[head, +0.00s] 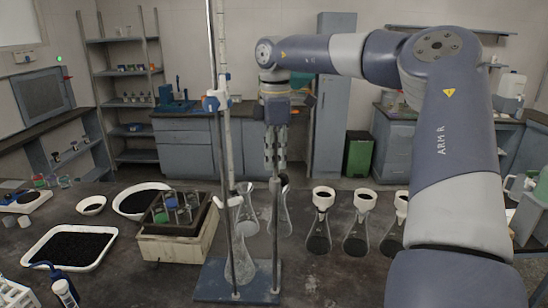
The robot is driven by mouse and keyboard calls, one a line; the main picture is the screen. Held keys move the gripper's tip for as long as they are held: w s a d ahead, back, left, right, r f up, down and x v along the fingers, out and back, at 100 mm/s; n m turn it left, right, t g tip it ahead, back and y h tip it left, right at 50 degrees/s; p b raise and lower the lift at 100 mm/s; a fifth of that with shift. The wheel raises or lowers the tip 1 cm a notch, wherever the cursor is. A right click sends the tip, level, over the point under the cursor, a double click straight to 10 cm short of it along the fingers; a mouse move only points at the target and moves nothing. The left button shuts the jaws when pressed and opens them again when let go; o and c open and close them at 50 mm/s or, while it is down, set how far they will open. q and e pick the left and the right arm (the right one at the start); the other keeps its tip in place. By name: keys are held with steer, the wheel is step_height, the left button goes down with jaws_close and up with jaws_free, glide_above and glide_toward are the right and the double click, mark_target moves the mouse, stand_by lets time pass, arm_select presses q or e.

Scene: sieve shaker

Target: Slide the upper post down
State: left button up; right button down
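A stand with a blue-grey base plate (212,284) is on the bench in the middle of the head view. A tall thin post (211,45) rises on its left, with a blue and white clamp (216,100) holding a glass tube (227,140). A shorter dark post (275,235) stands on the right of the plate. My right gripper (275,165) points down, with its fingers close together at the upper end of the shorter post. Whether they grip it is too small to tell. My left gripper is out of view. No separate upper post can be clearly made out.
Several glass flasks (319,238) stand right of the stand. A wooden box (180,245) with small jars is to its left, near a white tray (70,246) of black material. A wash bottle (64,293) is at bottom left. Cabinets line the back wall.

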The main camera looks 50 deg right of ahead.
steer(key=c, duration=1.8)
jaws_free()
steer(key=shift+s+f, duration=0.1)
steer(key=shift+f, duration=0.25)
steer(key=shift+c, duration=0.2)
step_height(320, 180, up, 13)
steer(key=shift+f, duration=0.1)
